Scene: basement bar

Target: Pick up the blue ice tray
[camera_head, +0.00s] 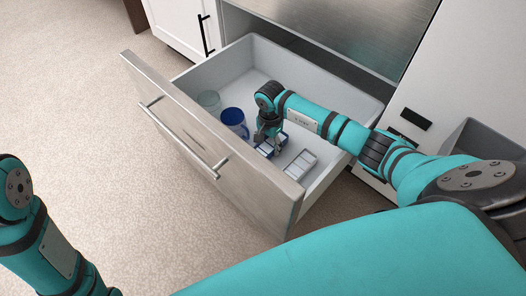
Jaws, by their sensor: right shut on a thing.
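The blue ice tray (265,150) lies low in an open drawer, partly hidden by my right gripper. My right gripper (268,141) reaches down into the drawer and is shut on the tray. A white ice tray (301,164) lies just to the right of it on the drawer floor. My left arm shows at the lower left, but its gripper is out of view.
A white cabinet (178,22) stands behind. The floor at left is clear.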

